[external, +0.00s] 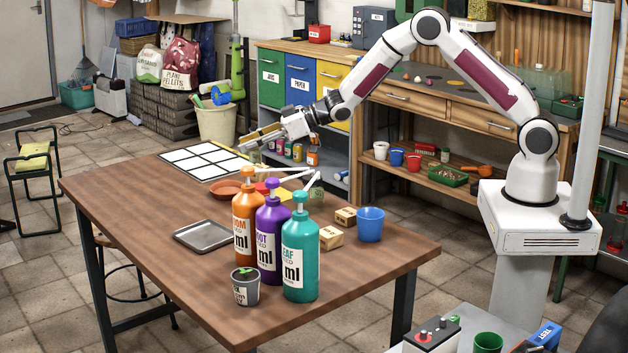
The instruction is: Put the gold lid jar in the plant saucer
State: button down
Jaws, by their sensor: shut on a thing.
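My gripper (262,138) is above the far part of the wooden table, near the white grid board. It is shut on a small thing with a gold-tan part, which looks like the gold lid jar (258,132). The fingers and the small size hide most of its shape. The plant saucer looks to be the shallow terracotta dish (225,191) on the table, nearer the camera than my gripper and below it. I see nothing in the dish.
Orange (246,226), purple (270,232) and teal (300,252) pump bottles stand in front of the dish. A grey tray (203,236), a potted seedling (245,288), wooden blocks (331,238) and a blue cup (370,224) are around them. Red and yellow items lie right of the dish.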

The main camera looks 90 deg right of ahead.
jog(key=w+d+r+m+h, duration=0.1)
jog(key=w+d+r, duration=0.2)
jog(key=w, duration=0.4)
jog(key=shift+w+m+h, duration=0.3)
jog(key=shift+w+m, duration=0.1)
jog(key=shift+r, duration=0.1)
notch_tip(320, 180, down, 6)
dwell(0.5)
jog(key=shift+f, duration=2)
jog(key=shift+f, duration=0.15)
